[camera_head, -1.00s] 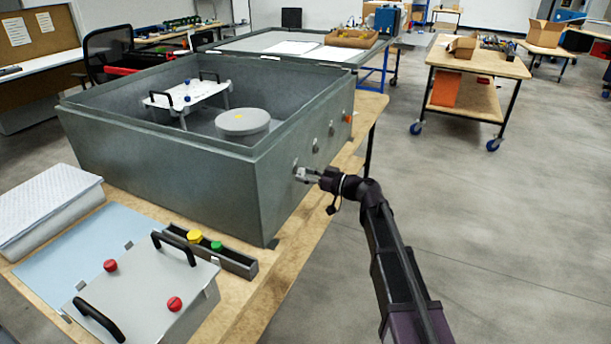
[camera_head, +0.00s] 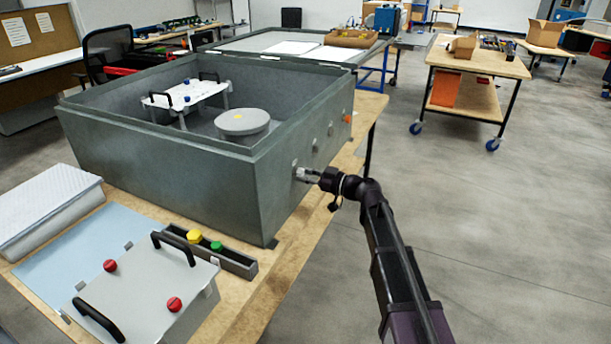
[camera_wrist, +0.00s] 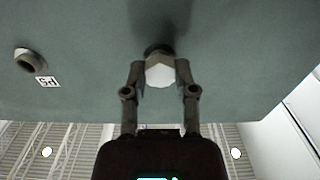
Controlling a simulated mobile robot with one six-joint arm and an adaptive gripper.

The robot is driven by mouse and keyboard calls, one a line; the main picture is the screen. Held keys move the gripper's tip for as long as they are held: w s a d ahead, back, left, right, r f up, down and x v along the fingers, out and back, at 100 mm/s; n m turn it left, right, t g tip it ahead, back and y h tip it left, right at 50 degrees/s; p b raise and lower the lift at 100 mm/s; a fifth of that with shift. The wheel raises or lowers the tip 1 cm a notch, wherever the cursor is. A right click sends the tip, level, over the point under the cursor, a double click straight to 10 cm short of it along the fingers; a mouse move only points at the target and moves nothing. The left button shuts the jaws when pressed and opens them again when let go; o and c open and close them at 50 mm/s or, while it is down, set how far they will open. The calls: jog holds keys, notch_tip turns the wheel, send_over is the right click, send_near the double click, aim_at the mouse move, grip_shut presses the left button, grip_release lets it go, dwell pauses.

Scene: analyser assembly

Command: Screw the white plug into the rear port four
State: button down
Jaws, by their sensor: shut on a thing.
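My gripper (camera_head: 305,174) is at the right-hand wall of the large grey box (camera_head: 170,165), near its front corner. In the wrist view my gripper (camera_wrist: 159,78) has its two fingers on either side of the white plug (camera_wrist: 160,73), shut on it. The plug's faceted white end faces the camera. It sits in front of a dark round port (camera_wrist: 158,49) in the wall; its thread and how deep it sits are hidden. Another port (camera_wrist: 30,61), with a P5 label (camera_wrist: 47,82) beside it, is at the left in the wrist view.
Several other ports line the same wall, with an orange plug (camera_head: 347,118) at the far end. A round grey lid (camera_head: 242,122) and a white plate (camera_head: 187,95) are inside the box. A tray with yellow and green caps (camera_head: 215,249) stands in front.

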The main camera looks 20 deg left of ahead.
dwell(0.4)
jog(key=shift+s+m, duration=0.1)
jog(key=shift+m, duration=1.7)
jog(key=m, duration=0.4)
jog(key=shift+m, duration=1)
jog(key=shift+s, duration=0.1)
jog(key=m, duration=0.5)
jog(key=shift+c, duration=1.4)
grip_release()
jog(key=shift+r, duration=0.1)
